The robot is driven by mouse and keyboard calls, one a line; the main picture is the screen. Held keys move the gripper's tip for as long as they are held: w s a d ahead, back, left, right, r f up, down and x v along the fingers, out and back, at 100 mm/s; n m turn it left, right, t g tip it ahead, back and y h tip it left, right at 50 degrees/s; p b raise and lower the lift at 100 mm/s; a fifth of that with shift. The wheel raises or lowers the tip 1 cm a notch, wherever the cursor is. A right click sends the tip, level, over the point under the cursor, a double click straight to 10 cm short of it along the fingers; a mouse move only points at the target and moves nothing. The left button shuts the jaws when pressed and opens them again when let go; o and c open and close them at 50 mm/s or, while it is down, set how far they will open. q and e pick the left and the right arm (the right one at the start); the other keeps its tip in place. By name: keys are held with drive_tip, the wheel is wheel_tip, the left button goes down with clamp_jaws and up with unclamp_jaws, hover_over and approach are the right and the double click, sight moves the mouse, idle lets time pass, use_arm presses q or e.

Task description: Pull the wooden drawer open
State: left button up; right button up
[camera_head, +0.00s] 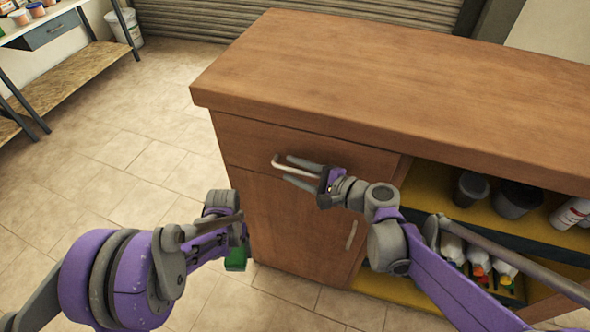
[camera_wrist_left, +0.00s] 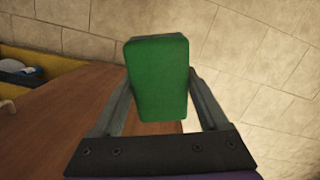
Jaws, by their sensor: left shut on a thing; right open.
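The wooden drawer (camera_head: 243,148) is at the top left of the wooden cabinet, its front flush with the cabinet as far as I can see. Its pale metal bar handle (camera_head: 278,161) runs across the front. My right gripper (camera_head: 292,171) is open, with its fingers at the handle, one above and one below the bar; I cannot tell whether they touch it. My left gripper (camera_head: 238,243) is shut on a green block (camera_head: 236,260), low in front of the cabinet's left side. The green block (camera_wrist_left: 159,78) fills the space between its fingers in the left wrist view.
Below the drawer is a cabinet door with a vertical handle (camera_head: 351,234). Open yellow shelves (camera_head: 425,188) at the right hold dark tubs and bottles. The wooden top (camera_head: 400,80) is bare. Tiled floor (camera_head: 140,160) at the left is clear.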

drive_tip(key=shift+a, duration=0.1)
clamp_jaws()
idle(1.4)
